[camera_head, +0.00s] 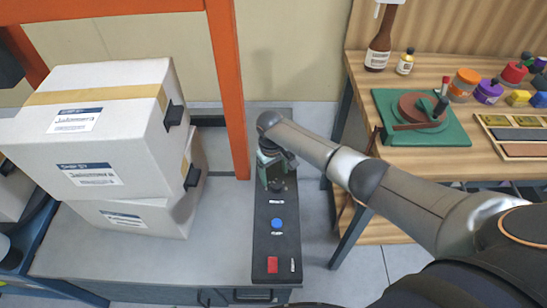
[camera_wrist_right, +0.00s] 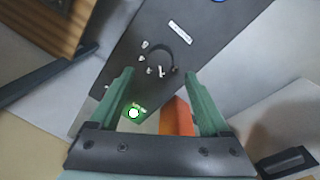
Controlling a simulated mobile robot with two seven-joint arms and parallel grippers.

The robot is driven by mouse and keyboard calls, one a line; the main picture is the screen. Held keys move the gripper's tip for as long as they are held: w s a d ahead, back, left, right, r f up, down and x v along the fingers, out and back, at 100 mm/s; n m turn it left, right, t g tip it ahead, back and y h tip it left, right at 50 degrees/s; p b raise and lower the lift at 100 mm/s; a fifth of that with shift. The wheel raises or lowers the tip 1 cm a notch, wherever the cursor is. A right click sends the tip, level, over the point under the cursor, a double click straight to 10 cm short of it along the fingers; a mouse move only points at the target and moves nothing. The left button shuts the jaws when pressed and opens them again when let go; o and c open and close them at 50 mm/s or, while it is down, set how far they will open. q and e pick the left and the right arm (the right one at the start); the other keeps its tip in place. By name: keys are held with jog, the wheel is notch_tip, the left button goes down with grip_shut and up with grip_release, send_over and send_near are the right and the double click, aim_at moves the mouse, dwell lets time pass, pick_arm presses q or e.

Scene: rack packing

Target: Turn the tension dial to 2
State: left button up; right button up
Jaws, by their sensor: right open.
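The dark control panel (camera_head: 263,240) lies along the right edge of the grey cabinet. A round black dial (camera_wrist_right: 161,57) shows in the right wrist view, with small white marks around its left and lower sides; the marks are too small to read. In the head view a dark knob (camera_head: 277,186) shows just in front of my gripper. My right gripper (camera_head: 270,168) is over the far end of the panel. In the wrist view its green fingers (camera_wrist_right: 162,88) are apart with nothing between them, and the dial lies beyond the tips. My left gripper is out of view.
The panel also has a blue button (camera_head: 277,224), a red switch (camera_head: 272,264) and a green lamp (camera_wrist_right: 134,113). Stacked white boxes (camera_head: 100,130) stand left. A wooden workbench (camera_head: 440,75) with bottles and jars stands right.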

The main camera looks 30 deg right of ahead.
aim_at(273, 185)
notch_tip(273, 185, up, 8)
jog(key=p, duration=0.1)
jog(key=shift+a+f, duration=0.2)
jog(key=shift+a, duration=0.05)
